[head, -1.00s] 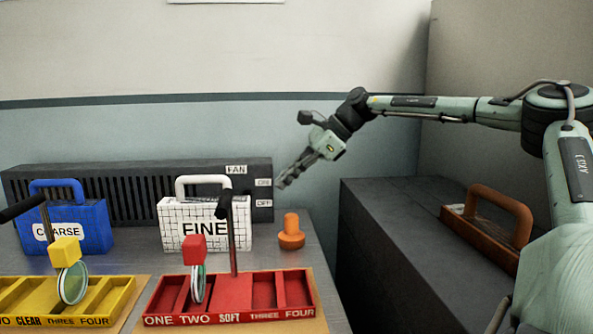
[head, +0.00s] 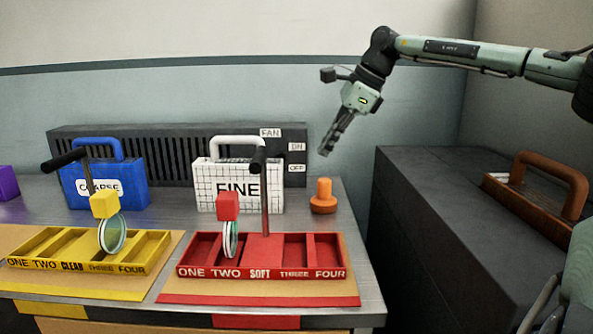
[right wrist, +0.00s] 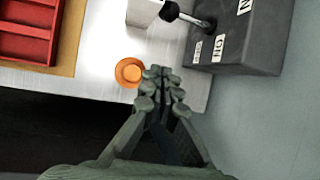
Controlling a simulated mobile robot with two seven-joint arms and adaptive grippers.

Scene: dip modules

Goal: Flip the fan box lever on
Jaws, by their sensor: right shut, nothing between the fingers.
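The fan box (head: 175,148) is a dark grey slatted box along the back wall, with FAN, ON and OFF labels on its right end. In the right wrist view the fan box (right wrist: 245,50) shows a lever (right wrist: 170,12) with a dark knob on a metal rod. In the head view I cannot make the lever out behind the FINE case. My right gripper (head: 327,150) is shut and empty, pointing down, just right of the labels and apart from the box. In the right wrist view its fingertips (right wrist: 160,74) appear beside the orange knob. My left gripper is out of view.
A white FINE case (head: 205,190) and a blue COARSE case (head: 130,190) stand before the fan box. An orange knob (head: 323,197) stands near the table's right edge. Red (head: 255,273) and yellow (head: 85,267) trays lie in front. A dark cabinet (head: 430,190) is at right.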

